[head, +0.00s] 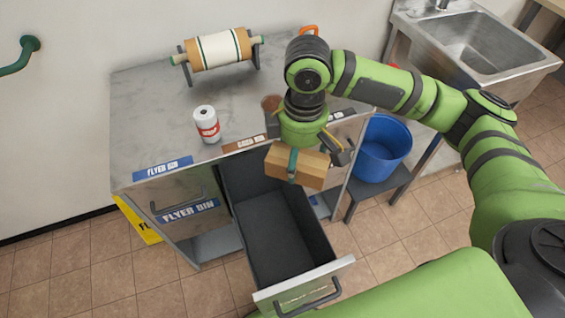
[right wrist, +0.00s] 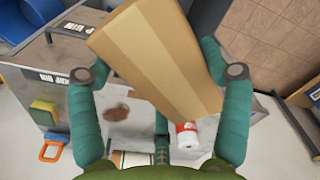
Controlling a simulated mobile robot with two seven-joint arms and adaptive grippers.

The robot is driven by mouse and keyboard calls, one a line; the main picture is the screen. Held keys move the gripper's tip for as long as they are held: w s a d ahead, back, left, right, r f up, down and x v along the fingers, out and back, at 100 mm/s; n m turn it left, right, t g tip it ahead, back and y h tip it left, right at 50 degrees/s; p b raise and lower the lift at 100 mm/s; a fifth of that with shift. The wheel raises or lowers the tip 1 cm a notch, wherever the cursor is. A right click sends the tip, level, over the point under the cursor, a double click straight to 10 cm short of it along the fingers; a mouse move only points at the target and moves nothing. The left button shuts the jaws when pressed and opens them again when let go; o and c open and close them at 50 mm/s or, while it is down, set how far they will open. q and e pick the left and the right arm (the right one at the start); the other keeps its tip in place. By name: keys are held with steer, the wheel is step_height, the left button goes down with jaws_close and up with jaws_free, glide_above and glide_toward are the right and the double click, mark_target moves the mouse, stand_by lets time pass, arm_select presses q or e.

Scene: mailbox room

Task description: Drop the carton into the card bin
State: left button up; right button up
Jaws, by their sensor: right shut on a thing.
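My right gripper (head: 300,158) is shut on the carton (head: 305,172), a brown cardboard box with a lighter tape strip. In the right wrist view the carton (right wrist: 155,55) lies tilted between the teal fingers. It is held in the air, in the head view over the back right edge of the open drawer. This open, dark, empty-looking drawer (head: 270,215) is below a brown label (head: 244,144) that seems to read card bin. The arm and carton hide part of the drawer's back right. My left gripper is not in view.
The flyer bin drawer (head: 183,205) is shut at left. A blue bucket (head: 382,148) and a sink (head: 470,45) are at right.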

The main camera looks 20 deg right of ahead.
steer(key=a+f+n, duration=0.1)
steer(key=n, duration=0.2)
steer(key=w+a+f+n, duration=0.1)
steer(key=n, duration=0.3)
steer(key=f+n, duration=0.1)
steer(key=n, duration=0.2)
steer(key=shift+w+a+f+b, duration=0.2)
steer(key=shift+w+a+b, duration=0.2)
arm_select(q)
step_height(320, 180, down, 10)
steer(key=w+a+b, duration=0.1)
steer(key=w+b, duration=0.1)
steer(key=b, duration=0.6)
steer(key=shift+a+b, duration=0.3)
steer(key=shift+b, duration=0.1)
arm_select(e)
step_height(320, 180, down, 11)
steer(key=w+a+n, duration=0.1)
steer(key=a+n, duration=0.1)
steer(key=n, duration=1.5)
steer(key=shift+w+a+n, duration=0.15)
steer(key=shift+n, duration=0.25)
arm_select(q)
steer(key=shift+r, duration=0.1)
arm_select(e)
steer(key=o, duration=1.1)
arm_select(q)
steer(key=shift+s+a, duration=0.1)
arm_select(e)
steer(key=shift+r, duration=0.15)
